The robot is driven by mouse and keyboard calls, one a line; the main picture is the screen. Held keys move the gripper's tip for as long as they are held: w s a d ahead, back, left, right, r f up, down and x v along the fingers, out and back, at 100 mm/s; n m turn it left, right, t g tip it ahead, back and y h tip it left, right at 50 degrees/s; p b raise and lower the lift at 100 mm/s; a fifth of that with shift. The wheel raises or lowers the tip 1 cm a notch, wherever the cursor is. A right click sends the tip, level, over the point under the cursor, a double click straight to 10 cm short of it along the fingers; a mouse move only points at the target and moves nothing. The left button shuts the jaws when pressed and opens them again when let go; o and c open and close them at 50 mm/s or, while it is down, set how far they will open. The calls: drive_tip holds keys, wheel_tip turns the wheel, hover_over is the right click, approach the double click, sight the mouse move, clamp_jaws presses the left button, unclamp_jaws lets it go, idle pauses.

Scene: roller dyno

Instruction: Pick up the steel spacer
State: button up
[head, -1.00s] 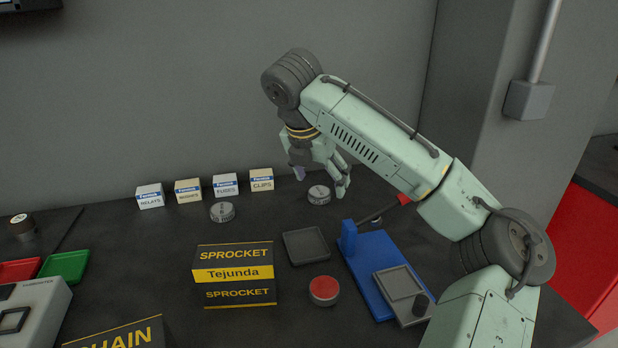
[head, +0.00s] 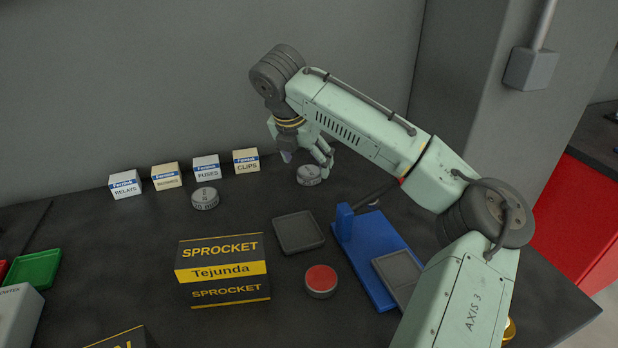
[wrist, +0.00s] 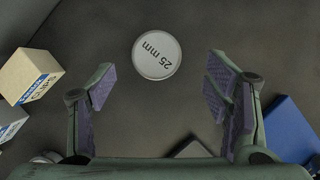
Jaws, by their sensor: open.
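A round grey metal disc, which looks like the steel spacer (head: 309,175), lies flat on the dark bench near the back wall. In the wrist view the spacer (wrist: 157,55) shows a pale top marked "25 mm". My gripper (head: 306,162) is open and empty above it, its fingers partly covering the disc's surroundings in the head view. In the wrist view my gripper's fingers (wrist: 160,88) stand wide apart, with the disc between them but farther toward the top of the picture. A second similar grey disc (head: 205,198) lies to the left; its marking is too small to read.
Small boxes marked relays (head: 126,186), fuses (head: 207,169) and clips (head: 246,161) stand in a row with another along the wall. A sprocket box (head: 222,270), square black tray (head: 298,233), red-topped round piece (head: 321,281) and blue fixture (head: 372,250) stand nearer.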

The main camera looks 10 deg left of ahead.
sight(309, 171)
drive_tip(key=b+x, duration=0.3)
drive_tip(key=x, duration=0.1)
drive_tip(key=shift+w+a+f, duration=0.15)
drive_tip(key=shift+w+f, duration=0.05)
drive_tip(key=shift+f, duration=0.05)
drive_tip(key=shift+r, duration=0.1)
drive_tip(key=shift+c, duration=0.2)
drive_tip(key=c, duration=1.3)
drive_tip(key=shift+c, duration=0.4)
drive_tip(key=shift+r, duration=0.15)
